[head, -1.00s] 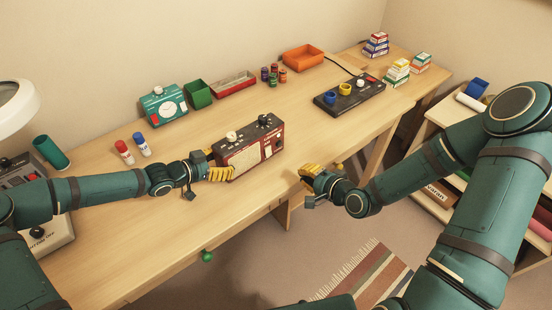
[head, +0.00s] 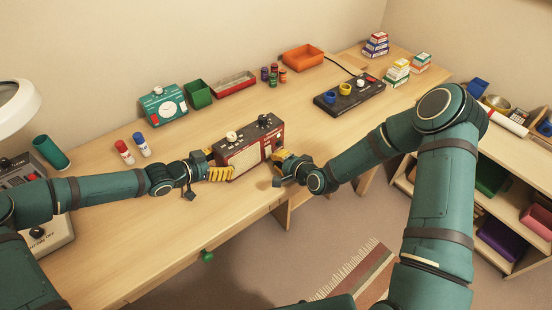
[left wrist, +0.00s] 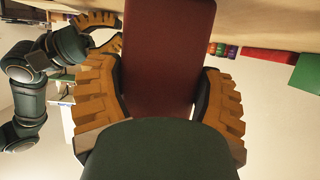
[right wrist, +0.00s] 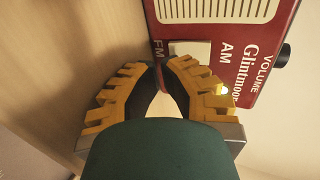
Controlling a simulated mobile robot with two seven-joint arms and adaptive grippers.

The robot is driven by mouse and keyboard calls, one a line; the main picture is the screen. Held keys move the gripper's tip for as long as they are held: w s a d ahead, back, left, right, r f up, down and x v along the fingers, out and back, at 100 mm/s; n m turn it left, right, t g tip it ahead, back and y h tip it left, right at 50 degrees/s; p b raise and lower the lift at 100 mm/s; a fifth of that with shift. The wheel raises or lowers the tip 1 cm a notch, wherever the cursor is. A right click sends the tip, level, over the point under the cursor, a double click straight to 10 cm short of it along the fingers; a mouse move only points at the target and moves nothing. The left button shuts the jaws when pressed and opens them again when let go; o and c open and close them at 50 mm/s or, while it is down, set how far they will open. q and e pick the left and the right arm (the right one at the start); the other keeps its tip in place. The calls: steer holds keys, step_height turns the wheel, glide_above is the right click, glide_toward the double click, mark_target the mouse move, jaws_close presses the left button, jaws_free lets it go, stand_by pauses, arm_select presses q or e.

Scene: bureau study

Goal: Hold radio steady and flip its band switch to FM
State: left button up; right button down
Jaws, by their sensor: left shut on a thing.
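The dark red radio (head: 238,160) stands upright on the desk in the head view, with a pale grille and knobs on top. My left gripper (head: 209,164) is shut on its left end; the left wrist view shows the red end panel (left wrist: 168,55) between the two yellow fingers. My right gripper (head: 277,163) is at the radio's front right. In the right wrist view its fingertips (right wrist: 160,66) are close together beside a pale switch plate (right wrist: 190,48), near the FM mark; AM is on the other side. The fingers partly cover the plate, and I cannot make out the lever's position.
A teal clock-like box (head: 164,106), green bin (head: 198,94) and red tray (head: 234,85) stand behind the radio. Two small bottles (head: 142,145) are to the left. A black control panel (head: 350,96) is to the right. The desk front before the radio is clear.

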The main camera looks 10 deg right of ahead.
mark_target(268, 152)
steer(key=shift+w+a+f, duration=0.1)
steer(key=shift+w+a, duration=0.15)
steer(key=shift+w, duration=0.3)
steer(key=shift+w+a+f, duration=0.2)
steer(key=shift+w+a, duration=0.05)
steer(key=shift+w, duration=0.1)
steer(key=shift+r, duration=0.15)
steer(key=shift+r, duration=0.75)
